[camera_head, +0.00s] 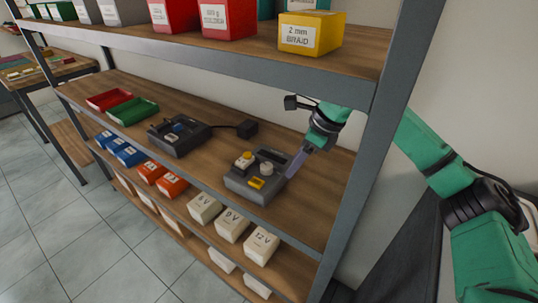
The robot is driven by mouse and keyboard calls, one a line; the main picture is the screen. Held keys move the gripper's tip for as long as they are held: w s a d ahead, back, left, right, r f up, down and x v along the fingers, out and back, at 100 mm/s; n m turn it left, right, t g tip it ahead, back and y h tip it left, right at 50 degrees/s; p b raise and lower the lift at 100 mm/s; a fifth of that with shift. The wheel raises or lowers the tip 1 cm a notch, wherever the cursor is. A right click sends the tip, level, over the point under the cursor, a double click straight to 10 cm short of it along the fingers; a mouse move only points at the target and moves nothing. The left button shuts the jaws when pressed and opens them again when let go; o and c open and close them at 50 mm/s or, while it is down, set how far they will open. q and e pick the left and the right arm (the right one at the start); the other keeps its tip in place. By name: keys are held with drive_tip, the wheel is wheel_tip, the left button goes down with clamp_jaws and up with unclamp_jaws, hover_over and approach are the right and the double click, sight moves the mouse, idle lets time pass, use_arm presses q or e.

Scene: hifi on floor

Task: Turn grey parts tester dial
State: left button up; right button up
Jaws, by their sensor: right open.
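The grey parts tester (238,186) lies on the middle wooden shelf, near its right end. A pale round dial (266,168) sits on its top face, with a raised yellow part further left and a yellow patch in front. My right gripper (294,169) reaches in from the right through the shelf frame, its fingers pointing down and left at the tester's right side. It is open and appears empty, a little right of the dial; I cannot tell whether it touches the tester. My left gripper is out of view.
Red (110,99) and green (132,111) trays lie further left. A grey shelf post (362,180) stands right of the tester. Labelled boxes fill the shelves above and below.

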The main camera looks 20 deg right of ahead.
sight(266, 165)
drive_tip(key=w+a+p, duration=0.1)
drive_tip(key=w+a, duration=0.1)
drive_tip(key=w+a+p, duration=0.2)
drive_tip(key=a, duration=0.1)
drive_tip(key=shift+w+a, duration=0.1)
drive_tip(key=shift+w, duration=0.15)
drive_tip(key=x, duration=0.2)
drive_tip(key=shift+s+f+p, duration=0.1)
drive_tip(key=shift+f+p, duration=0.25)
drive_tip(key=shift+f, duration=0.15)
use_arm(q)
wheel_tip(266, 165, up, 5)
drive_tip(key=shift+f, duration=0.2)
use_arm(e)
drive_tip(key=shift+f, duration=0.1)
clamp_jaws()
